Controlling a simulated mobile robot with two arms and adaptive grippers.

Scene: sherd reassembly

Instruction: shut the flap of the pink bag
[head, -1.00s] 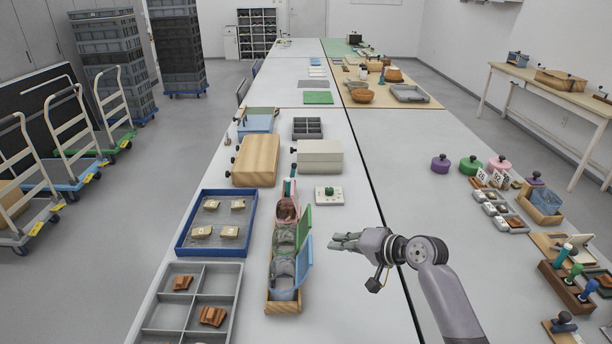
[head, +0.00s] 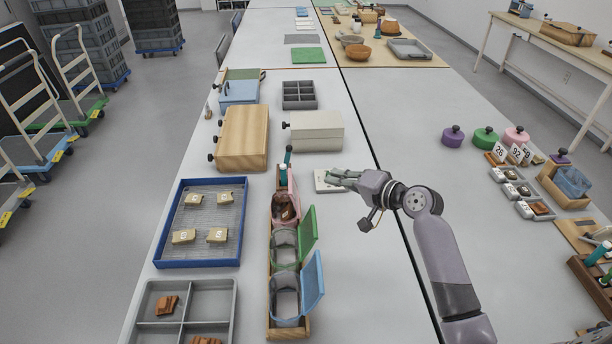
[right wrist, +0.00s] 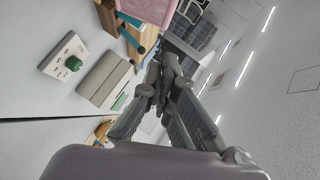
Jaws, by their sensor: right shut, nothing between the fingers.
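The pink bag (head: 293,219) stands in the far part of a narrow wooden rack (head: 273,326), and a brown piece shows in its open top. My left gripper is not in view.
Green (head: 308,231) and blue (head: 313,281) flaps stand open on the rack's right side, nearer than the pink bag. A white panel (head: 322,186) lies beside my right gripper. A teal-topped item (head: 284,171) stands at the rack's far end.

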